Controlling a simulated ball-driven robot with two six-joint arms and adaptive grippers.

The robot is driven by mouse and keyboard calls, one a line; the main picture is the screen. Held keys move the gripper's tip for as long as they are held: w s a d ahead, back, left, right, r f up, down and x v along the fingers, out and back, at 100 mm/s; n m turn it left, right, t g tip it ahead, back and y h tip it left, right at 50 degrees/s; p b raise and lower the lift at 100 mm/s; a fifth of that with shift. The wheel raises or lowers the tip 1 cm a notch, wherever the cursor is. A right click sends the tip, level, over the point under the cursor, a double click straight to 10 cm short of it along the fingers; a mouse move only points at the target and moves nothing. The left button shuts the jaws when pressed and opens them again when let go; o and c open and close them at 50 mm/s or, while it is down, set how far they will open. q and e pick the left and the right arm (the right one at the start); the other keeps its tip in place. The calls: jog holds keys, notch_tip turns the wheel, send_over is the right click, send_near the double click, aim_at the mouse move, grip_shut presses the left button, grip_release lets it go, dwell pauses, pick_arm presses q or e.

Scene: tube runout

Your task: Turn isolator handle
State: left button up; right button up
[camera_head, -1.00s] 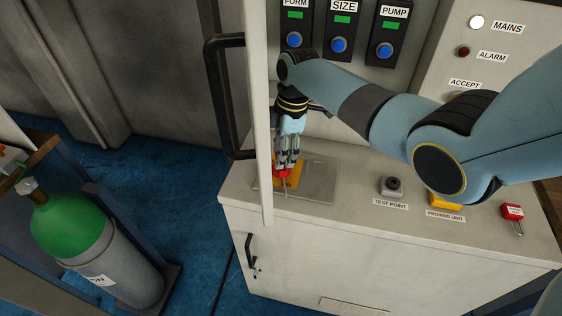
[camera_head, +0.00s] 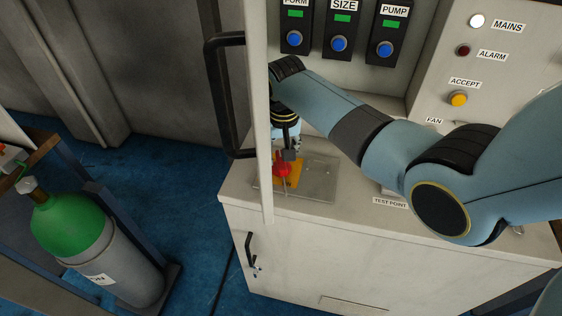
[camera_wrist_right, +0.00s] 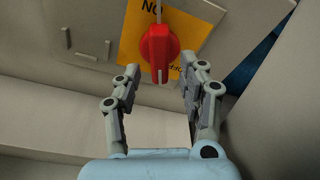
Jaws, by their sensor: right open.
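The red isolator handle (camera_head: 283,170) sits on a yellow plate (camera_head: 295,174) on the cabinet top, just right of the upright white door edge. In the right wrist view the red handle (camera_wrist_right: 159,55) lies on the yellow plate (camera_wrist_right: 130,58), beyond and between the finger ends. My right gripper (camera_head: 289,156) is above and beside the handle, partly hidden by the door edge. My left gripper is not in view.
The white door edge (camera_head: 258,120) with a black pull handle (camera_head: 222,95) stands close left of my right gripper. A control panel with blue buttons (camera_head: 339,44) is behind. A green-topped gas cylinder (camera_head: 75,225) stands on the left. The cabinet top's front edge (camera_head: 390,236) is nearby.

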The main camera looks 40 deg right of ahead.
jog(key=shift+f, duration=0.15)
jog(key=shift+f+b, duration=0.6)
jog(key=shift+f, duration=0.3)
grip_shut()
jog(key=shift+r+n+p, duration=0.25)
jog(key=shift+n+p, duration=0.4)
jog(key=shift+n, duration=0.05)
jog(key=n, duration=0.3)
jog(key=shift+d+f+y, duration=0.1)
jog(key=shift+f+y, duration=0.15)
jog(key=shift+y, duration=0.15)
jog(key=shift+n, duration=1)
jog(key=n+y, duration=0.1)
jog(key=n, duration=0.5)
jog(key=shift+n, duration=0.3)
jog(key=shift+o, duration=0.4)
grip_release()
